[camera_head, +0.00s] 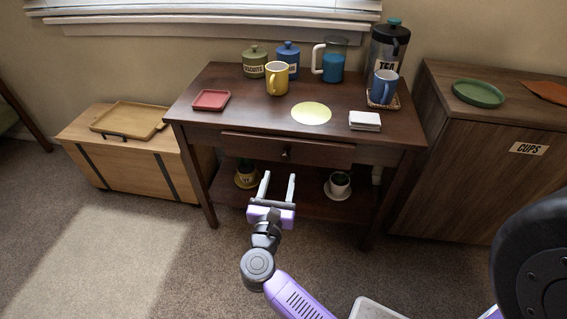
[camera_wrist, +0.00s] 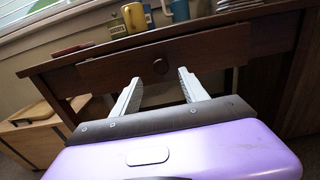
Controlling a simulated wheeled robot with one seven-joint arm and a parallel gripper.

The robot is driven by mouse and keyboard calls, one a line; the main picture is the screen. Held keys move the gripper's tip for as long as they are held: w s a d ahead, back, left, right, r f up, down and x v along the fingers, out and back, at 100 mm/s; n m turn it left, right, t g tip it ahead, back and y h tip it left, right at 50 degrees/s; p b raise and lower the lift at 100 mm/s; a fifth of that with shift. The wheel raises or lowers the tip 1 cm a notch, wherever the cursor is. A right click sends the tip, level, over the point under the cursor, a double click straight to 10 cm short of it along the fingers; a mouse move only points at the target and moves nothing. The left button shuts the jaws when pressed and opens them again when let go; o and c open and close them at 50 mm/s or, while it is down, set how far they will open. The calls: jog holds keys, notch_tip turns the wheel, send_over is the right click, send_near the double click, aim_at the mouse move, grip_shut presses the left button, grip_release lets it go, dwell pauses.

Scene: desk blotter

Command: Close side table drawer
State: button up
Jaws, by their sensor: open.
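The side table (camera_head: 203,129) is dark brown wood with a lower shelf. Its drawer (camera_head: 245,146) has a small round knob (camera_head: 286,154) and its front stands out a little from the table's frame. The drawer front (camera_wrist: 205,52) and the knob (camera_wrist: 160,66) also show in the wrist view. My gripper (camera_head: 278,176) is open and empty, below and in front of the drawer in the head view. In the wrist view my gripper (camera_wrist: 160,80) points at the drawer front, with the knob between its fingertips in the picture. I cannot tell whether the fingers touch it.
A yellow mug (camera_head: 277,78), a blue mug (camera_head: 383,87), jars, a pitcher and coasters stand on the tabletop. Two potted plants sit on the lower shelf. A wooden chest (camera_head: 130,155) is at left, a cabinet (camera_head: 470,160) at right. Carpet in front is open.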

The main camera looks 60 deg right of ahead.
aim_at(284, 159)
jog(key=shift+b+x, duration=0.4)
jog(key=shift+x, duration=3.2)
jog(key=shift+s+f, duration=0.1)
grip_shut()
